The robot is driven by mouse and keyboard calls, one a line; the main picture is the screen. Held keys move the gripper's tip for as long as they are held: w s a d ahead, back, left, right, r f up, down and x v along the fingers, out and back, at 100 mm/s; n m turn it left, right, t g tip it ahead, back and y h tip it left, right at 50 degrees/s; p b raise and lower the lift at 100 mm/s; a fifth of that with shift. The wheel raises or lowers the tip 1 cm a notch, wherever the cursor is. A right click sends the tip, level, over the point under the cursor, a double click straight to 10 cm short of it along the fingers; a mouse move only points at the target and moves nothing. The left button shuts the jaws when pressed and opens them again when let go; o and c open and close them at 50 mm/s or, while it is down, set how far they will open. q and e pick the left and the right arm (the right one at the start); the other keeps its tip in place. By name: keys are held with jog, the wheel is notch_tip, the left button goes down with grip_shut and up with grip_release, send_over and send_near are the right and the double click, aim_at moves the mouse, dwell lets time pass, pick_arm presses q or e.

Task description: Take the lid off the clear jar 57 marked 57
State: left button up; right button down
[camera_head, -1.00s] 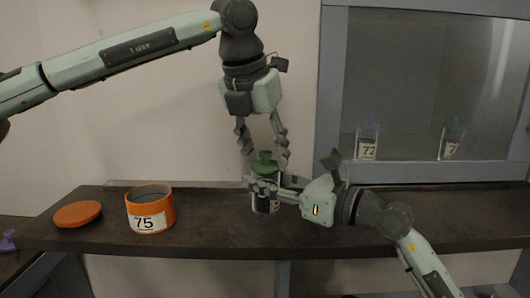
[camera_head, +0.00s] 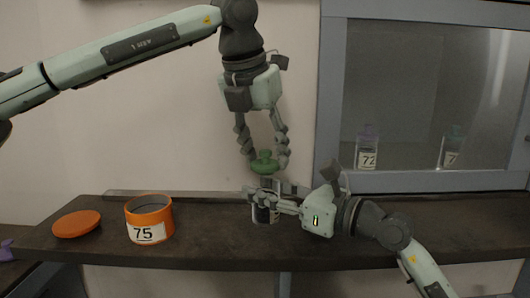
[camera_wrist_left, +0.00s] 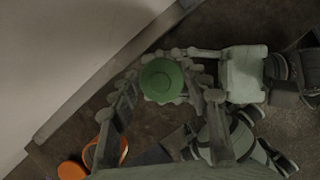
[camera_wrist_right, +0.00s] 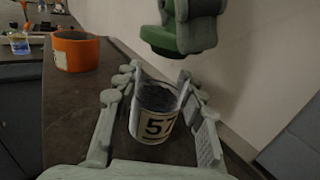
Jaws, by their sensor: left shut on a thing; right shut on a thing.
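The clear jar 57 (camera_wrist_right: 152,122) stands upright on the dark shelf, its top open and dark contents inside. Its label "57" shows in the right wrist view. In the head view the jar (camera_head: 264,214) is partly hidden by my right gripper (camera_head: 268,194), which is shut around it from the right. The green lid (camera_head: 265,163) with its knob is in the air just above the jar, apart from it. My left gripper (camera_head: 264,155) points down and is shut on the lid. The lid also shows in the left wrist view (camera_wrist_left: 161,80).
An orange jar marked 75 (camera_head: 150,219) stands open to the left, with its orange lid (camera_head: 77,224) lying beside it. Jars marked 72 (camera_head: 367,155) and 7-something (camera_head: 453,152) stand behind glass at the right. The shelf (camera_head: 215,235) is clear between the orange jar and jar 57.

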pick_arm(q)
jog(key=shift+r, duration=2.05)
pick_arm(e)
jog(key=c, duration=0.8)
grip_release()
jog(key=shift+c, duration=0.2)
send_over(321, 241)
jog(key=w+a, duration=0.1)
jog(key=shift+s+d, duration=0.45)
jog(key=shift+d, duration=0.05)
